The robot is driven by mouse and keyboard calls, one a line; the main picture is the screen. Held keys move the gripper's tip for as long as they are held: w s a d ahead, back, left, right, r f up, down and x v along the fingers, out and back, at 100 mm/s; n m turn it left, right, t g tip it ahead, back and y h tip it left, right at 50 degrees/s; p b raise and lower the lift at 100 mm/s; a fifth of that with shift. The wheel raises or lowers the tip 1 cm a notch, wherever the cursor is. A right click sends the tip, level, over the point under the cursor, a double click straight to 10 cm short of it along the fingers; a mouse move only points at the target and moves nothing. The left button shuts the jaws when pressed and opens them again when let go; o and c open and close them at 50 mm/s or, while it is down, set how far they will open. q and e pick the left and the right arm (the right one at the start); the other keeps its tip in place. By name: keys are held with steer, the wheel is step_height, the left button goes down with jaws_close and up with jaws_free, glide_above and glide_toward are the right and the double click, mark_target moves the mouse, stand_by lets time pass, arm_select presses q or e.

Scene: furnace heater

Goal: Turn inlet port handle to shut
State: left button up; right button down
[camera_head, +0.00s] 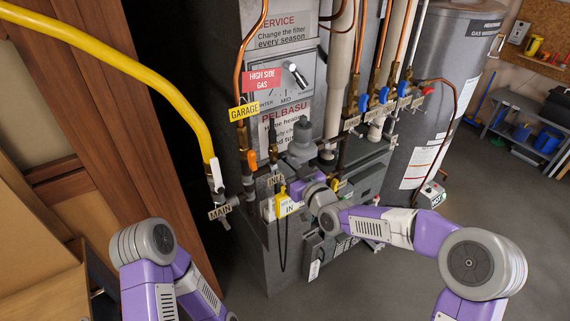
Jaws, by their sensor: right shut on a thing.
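The yellow inlet port handle (281,190) is at the front of the furnace, under a tag reading "INLE" (276,180) and by a yellow "IN" tag (287,207). My right gripper (291,194) reaches in from the right and is shut at this handle. The wrist and hand cover most of the handle, so its angle and the fingertips are hard to see. My left arm shows at the bottom left, but its gripper is not in view.
A yellow gas pipe (130,62) runs from the upper left to a valve tagged "MAIN" (220,212). An orange-handled valve (252,160) is beside the inlet. Several tagged pipes with blue and red handles (384,95) stand right, before a grey water heater (445,75).

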steer(key=shift+m+b, duration=0.8)
steer(key=shift+m, duration=1.5)
steer(key=shift+m+b, duration=0.85)
steer(key=shift+m, duration=1.45)
